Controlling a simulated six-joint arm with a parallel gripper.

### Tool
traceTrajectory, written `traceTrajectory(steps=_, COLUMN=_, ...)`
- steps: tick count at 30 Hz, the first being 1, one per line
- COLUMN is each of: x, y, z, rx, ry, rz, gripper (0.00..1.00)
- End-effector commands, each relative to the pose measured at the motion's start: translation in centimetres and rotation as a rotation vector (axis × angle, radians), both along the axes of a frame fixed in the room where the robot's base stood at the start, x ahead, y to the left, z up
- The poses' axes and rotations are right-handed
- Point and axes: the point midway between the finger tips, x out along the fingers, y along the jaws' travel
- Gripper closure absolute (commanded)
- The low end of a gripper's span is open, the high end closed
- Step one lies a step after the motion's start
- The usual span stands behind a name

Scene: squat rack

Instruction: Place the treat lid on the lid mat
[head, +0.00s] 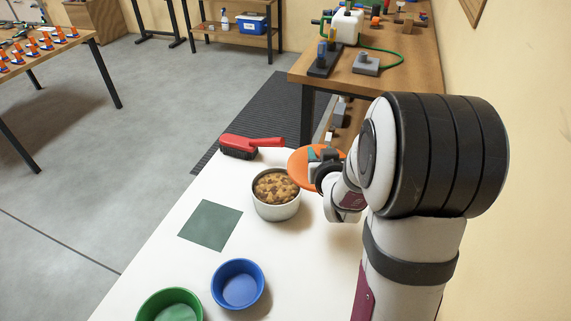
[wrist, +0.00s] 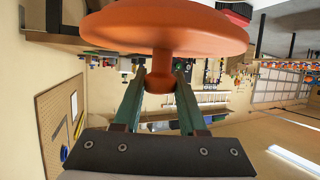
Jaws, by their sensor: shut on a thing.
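The treat lid (head: 302,168) is an orange disc, held up beside the treat tin at the right of the head view. In the wrist view the lid (wrist: 150,30) spans the top, with its stem and round knob toward me. My gripper (wrist: 158,84) is shut on the knob between its two green fingers. In the head view my gripper (head: 322,156) is partly hidden by my own arm. The lid mat, a dark green square (head: 210,226), lies flat and bare on the white table, left of the tin.
A metal tin (head: 277,209) filled with brown treats stands open between the mat and my gripper. A red-handled brush (head: 250,146) lies at the table's far edge. A blue bowl (head: 238,284) and a green bowl (head: 169,305) stand at the near side.

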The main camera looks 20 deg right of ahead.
Motion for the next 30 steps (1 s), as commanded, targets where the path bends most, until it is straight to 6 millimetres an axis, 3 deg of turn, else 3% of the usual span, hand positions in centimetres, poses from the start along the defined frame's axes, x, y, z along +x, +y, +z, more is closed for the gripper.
traceTrajectory(steps=4, x=-0.1, y=-0.1, z=0.2, rx=-0.002, ry=0.001, rz=0.006, gripper=1.0)
traceTrajectory(steps=8, x=1.6, y=2.0, z=-0.6, rx=-0.005, ry=0.003, rz=0.076, gripper=1.0)
traceTrajectory(steps=11, x=3.8, y=5.3, z=-1.8, rx=-0.009, ry=0.005, rz=0.18, gripper=1.0)
traceTrajectory(steps=15, x=7.0, y=11.9, z=-4.2, rx=-0.013, ry=0.005, rz=0.369, gripper=1.0)
traceTrajectory(steps=22, x=9.4, y=23.6, z=-8.4, rx=-0.006, ry=0.003, rz=0.677, gripper=1.0)
traceTrajectory(steps=25, x=9.4, y=26.4, z=-9.4, rx=-0.002, ry=0.002, rz=0.751, gripper=1.0)
traceTrajectory(steps=30, x=9.3, y=27.9, z=-12.3, rx=0.003, ry=0.005, rz=0.789, gripper=1.0)
